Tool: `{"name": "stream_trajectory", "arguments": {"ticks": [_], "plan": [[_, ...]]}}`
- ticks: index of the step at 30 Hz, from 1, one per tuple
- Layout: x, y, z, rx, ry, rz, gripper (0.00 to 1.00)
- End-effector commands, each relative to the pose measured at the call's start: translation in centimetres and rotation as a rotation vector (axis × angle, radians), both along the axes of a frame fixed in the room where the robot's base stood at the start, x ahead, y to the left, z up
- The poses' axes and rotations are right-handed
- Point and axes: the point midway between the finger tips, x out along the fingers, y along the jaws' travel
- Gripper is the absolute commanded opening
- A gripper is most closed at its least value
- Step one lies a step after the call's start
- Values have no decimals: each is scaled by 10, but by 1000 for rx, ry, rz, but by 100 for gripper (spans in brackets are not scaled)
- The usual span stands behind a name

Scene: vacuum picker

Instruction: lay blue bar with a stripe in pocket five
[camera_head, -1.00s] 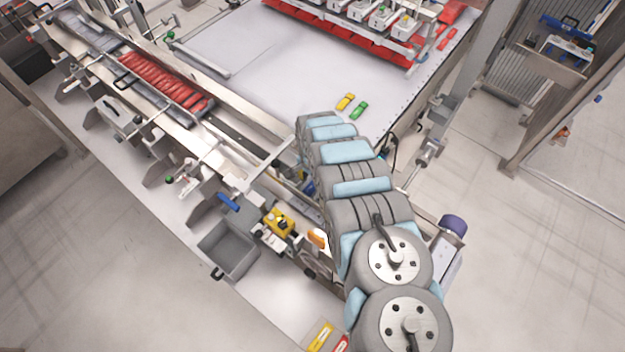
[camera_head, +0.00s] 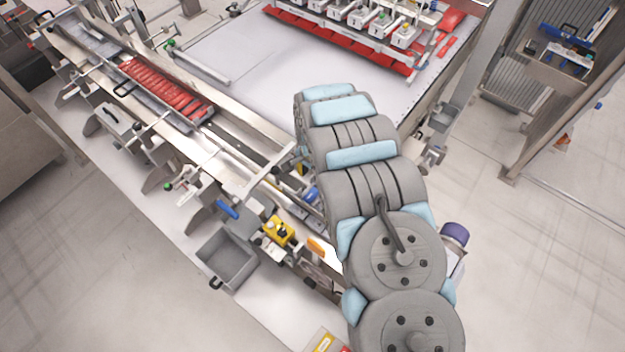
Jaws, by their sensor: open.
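I cannot make out a blue bar with a stripe in the head view. My gripper is not visible; my own arm runs up the middle of the picture and covers that part of the table. A red slotted row (camera_head: 165,88) lies in the conveyor line at the upper left. Its several slots carry no readable numbers, so I cannot tell which is pocket five, or whether it is there.
The white table (camera_head: 250,50) is clear left of my arm. A red rack with white picker heads (camera_head: 390,35) stands along its far side. An empty grey bin (camera_head: 226,262) and a yellow control box (camera_head: 277,231) sit at the line's near side.

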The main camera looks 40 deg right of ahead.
Motion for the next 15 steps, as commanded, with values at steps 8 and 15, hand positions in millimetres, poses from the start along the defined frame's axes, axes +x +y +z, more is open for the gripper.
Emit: {"name": "stream_trajectory", "arguments": {"ticks": [8,15], "plan": [[1,0,24,-2,-1,1,53],[0,0,44,0,0,-1,53]]}}
